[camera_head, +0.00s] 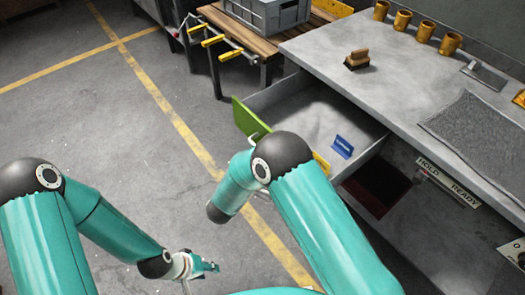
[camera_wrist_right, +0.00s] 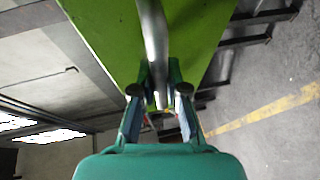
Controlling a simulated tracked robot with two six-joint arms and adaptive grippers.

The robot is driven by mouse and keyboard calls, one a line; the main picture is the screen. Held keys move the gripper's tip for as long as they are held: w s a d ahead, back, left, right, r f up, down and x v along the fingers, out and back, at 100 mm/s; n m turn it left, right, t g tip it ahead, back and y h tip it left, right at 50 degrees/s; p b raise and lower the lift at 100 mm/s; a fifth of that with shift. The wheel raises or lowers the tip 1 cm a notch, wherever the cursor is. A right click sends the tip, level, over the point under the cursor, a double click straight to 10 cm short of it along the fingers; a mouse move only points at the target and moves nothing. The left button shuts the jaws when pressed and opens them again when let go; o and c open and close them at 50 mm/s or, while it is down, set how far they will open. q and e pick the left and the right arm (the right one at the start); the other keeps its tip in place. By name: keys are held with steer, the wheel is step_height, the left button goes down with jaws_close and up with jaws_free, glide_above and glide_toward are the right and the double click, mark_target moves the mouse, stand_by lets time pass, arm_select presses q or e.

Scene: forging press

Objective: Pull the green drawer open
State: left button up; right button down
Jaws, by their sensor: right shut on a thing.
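The green drawer stands open under the workbench. Its green front (camera_head: 250,118) is well out from the bench, and the light interior (camera_head: 312,108) shows. In the right wrist view the green front (camera_wrist_right: 105,25) fills the top, with a grey bar handle (camera_wrist_right: 154,35) running down between my fingers. My right gripper (camera_wrist_right: 159,98) is shut on this handle. In the head view my right arm hides that gripper and most of the handle. My left gripper (camera_head: 208,267) is low over the floor, away from the drawer; its finger opening is too small to judge.
A blue object (camera_head: 342,147) and a partly hidden yellow one lie in the drawer. A grey crate (camera_head: 268,12) sits on a wooden table behind. The floor at left is clear.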

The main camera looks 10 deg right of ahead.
steer(key=shift+s+d+f, duration=0.15)
steer(key=shift+s+f, duration=0.05)
steer(key=shift+f, duration=0.1)
steer(key=c, duration=1.2)
jaws_free()
steer(key=shift+w, duration=0.1)
steer(key=shift+r, duration=0.15)
